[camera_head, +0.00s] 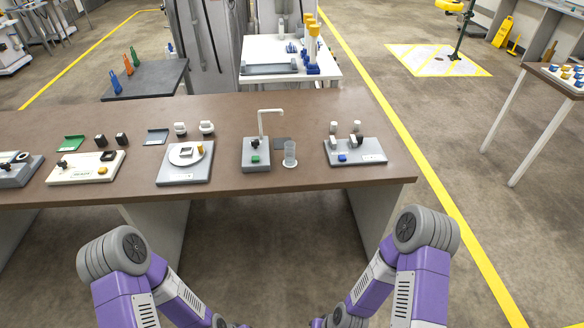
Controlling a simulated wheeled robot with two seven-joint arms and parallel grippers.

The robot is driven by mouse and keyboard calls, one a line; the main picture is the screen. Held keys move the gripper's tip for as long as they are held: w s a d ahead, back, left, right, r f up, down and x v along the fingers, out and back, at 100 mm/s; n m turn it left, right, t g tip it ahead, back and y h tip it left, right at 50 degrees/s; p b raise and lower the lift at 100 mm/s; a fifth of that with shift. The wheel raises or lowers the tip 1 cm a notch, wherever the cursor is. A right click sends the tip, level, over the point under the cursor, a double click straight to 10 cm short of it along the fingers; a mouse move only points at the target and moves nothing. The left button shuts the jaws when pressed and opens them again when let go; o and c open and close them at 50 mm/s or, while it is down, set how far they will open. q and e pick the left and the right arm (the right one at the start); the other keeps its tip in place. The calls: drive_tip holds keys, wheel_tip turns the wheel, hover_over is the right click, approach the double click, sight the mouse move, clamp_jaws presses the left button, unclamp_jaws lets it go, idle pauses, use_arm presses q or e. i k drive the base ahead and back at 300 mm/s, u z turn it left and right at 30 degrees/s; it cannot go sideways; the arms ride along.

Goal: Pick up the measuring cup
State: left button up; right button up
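The measuring cup (290,153) looks like a small clear cylinder on a pale round foot. It stands upright on the brown table (240,184), to the right of a grey device with a bent white spout. Nothing touches it from my side. My two purple and grey arms are low in the view, in front of the table. Their ends run down to the bottom edge, and neither gripper's fingers can be made out there. Both arms are well short of the cup.
A grey tray device (355,152) is to the right. A round-plate device (186,162) and a cream device (86,168) are further left. Table surface in front of the cup is clear.

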sight(290, 162)
drive_tip(key=u, duration=0.05)
drive_tip(key=k, duration=0.1)
drive_tip(key=z, duration=1.3)
drive_tip(key=i, duration=0.85)
drive_tip(key=u, duration=2)
